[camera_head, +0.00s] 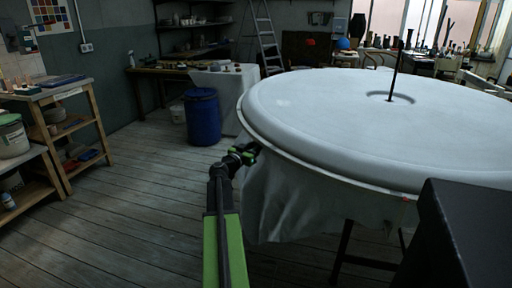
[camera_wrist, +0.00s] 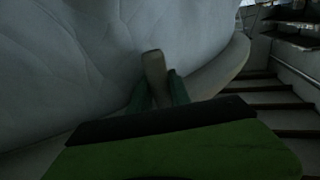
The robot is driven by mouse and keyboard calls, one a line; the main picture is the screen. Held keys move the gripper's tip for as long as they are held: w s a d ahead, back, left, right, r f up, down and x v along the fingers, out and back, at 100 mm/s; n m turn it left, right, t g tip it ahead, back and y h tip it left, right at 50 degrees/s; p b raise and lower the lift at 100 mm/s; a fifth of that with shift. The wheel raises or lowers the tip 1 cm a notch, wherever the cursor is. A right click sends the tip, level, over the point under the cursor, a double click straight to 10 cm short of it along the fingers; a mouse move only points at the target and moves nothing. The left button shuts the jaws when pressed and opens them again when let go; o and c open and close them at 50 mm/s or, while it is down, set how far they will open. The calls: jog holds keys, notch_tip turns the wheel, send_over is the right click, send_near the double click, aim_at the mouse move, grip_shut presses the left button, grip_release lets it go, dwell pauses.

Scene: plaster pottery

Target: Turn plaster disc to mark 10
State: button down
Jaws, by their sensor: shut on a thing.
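The large white plaster disc (camera_head: 340,120) lies flat with a rounded rim. A dark upright rod (camera_head: 395,75) stands in a shallow ring on its top. My gripper (camera_head: 243,153) is at the disc's left edge, low beside the rim. In the wrist view my gripper (camera_wrist: 158,92) is shut on a short greyish-brown peg (camera_wrist: 154,66), its green fingers on either side. The pale disc surface (camera_wrist: 70,60) fills the left of that view. A small red spot (camera_head: 405,198) shows below the front rim. I cannot read any numbered marks.
Pale cloth (camera_head: 285,200) hangs below the disc on a dark-legged stand. A blue barrel (camera_head: 202,117) stands behind on the left. A wooden shelf unit (camera_head: 75,130) is at far left. The plank floor (camera_head: 140,215) between is clear.

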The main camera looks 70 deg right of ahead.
jog(key=shift+s+a+r, duration=0.1)
jog(key=shift+s+a, duration=0.75)
jog(key=shift+s, duration=0.2)
jog(key=c, duration=1.3)
grip_release()
jog(key=shift+w+d, duration=0.1)
jog(key=shift+w, duration=0.15)
jog(key=shift+o, duration=0.5)
